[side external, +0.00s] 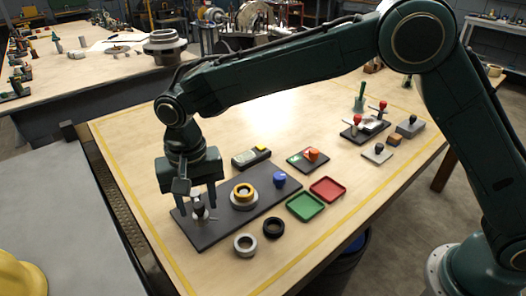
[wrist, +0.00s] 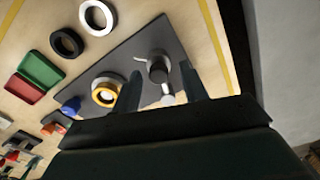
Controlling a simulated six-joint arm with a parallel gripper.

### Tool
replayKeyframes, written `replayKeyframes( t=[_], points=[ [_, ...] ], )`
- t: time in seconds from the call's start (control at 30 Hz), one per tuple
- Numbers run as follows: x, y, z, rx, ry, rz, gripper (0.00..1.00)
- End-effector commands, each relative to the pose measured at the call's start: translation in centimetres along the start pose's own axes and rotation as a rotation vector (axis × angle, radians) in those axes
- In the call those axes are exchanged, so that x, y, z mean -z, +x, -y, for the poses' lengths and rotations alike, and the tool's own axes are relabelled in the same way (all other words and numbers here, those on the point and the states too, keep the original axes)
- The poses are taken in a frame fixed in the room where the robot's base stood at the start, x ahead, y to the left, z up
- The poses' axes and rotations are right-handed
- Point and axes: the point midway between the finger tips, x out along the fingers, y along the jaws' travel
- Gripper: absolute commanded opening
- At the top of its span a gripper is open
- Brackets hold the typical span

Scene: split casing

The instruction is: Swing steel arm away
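My gripper (side external: 196,203) points down at the near left end of a dark base plate (side external: 229,225). Its two fingers are spread and empty, one on each side of a small clamp with a dark round knob (side external: 199,210). In the wrist view my gripper (wrist: 161,88) is open, and the knob (wrist: 158,69) shows just beyond and between the fingertips with gaps around it. A thin pale steel arm (wrist: 141,60) sticks out beside the knob. A pale rounded piece (wrist: 168,99) lies between the fingers. I cannot tell whether a finger touches the steel arm.
A yellow-topped ring (side external: 243,192) and a blue knob (side external: 279,180) stand on the plate. A grey ring (side external: 245,245) and a black ring (side external: 273,228) lie in front. Green (side external: 305,207) and red (side external: 328,189) trays are to the right. Knobbed tools stand farther back.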

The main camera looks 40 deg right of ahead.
Motion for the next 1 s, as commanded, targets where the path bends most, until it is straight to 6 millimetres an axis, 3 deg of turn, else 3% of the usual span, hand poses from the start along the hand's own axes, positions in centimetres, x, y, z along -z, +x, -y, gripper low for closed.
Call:
replayKeyframes(
  t=[0.23, 0.43, 1.0],
  points=[
    [0.0, -0.4, 0.0, -0.001, 0.0, 0.001, 0.43],
    [0.0, -2.0, 0.0, 0.0, 0.0, 0.0, 0.43],
    [0.0, -11.2, 0.0, 0.002, 0.0, -0.001, 0.43]
  ],
)
